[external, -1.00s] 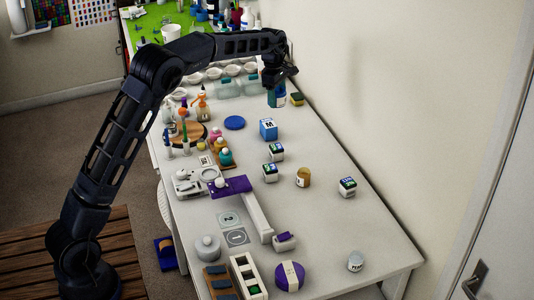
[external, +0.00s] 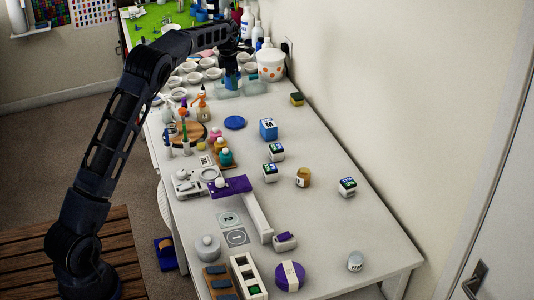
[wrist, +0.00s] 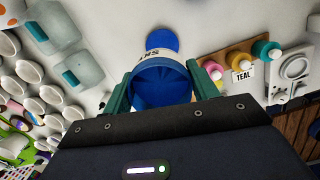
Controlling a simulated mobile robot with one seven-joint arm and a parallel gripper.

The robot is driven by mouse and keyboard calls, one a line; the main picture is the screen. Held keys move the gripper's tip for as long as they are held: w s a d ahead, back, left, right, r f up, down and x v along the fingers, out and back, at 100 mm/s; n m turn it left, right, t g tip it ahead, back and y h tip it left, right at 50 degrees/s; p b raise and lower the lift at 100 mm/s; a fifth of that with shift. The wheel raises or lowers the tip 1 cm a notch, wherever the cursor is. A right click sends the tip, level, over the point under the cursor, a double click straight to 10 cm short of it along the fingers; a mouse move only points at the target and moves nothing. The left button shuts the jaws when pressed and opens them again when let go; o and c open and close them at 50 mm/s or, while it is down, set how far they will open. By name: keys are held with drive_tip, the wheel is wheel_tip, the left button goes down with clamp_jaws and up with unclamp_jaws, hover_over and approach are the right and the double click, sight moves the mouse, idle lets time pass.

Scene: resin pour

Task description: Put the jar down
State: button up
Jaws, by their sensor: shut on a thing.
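My gripper (wrist: 160,90) is shut on a blue jar (wrist: 160,86) with a white label band, upside down in the wrist view, that seems to read SKY. The green fingers press on both sides of it. In the external view my gripper (external: 232,68) and the jar (external: 232,79) are at the far part of the white table, by two clear bottles. The wrist view does not show the jar's base clearly, and I cannot tell whether it touches the table.
Clear bottles (external: 252,87) and several white bowls (external: 192,78) are close by. A spotted white bucket (external: 271,66) stands by the wall. A blue disc (external: 234,122) lies nearer on the table, with a blue M box (external: 268,129) right of it. Bare table lies right of the bottles.

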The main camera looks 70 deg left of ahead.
sight(230, 87)
wheel_tip(230, 87, down, 16)
drive_tip(key=shift+r, duration=0.1)
idle(0.5)
drive_tip(key=o, duration=1)
drive_tip(key=shift+c, duration=0.2)
drive_tip(key=r, duration=0.4)
drive_tip(key=s+r, duration=0.1)
drive_tip(key=r, duration=0.7)
drive_tip(key=shift+s+a, duration=0.1)
drive_tip(key=shift+s, duration=0.1)
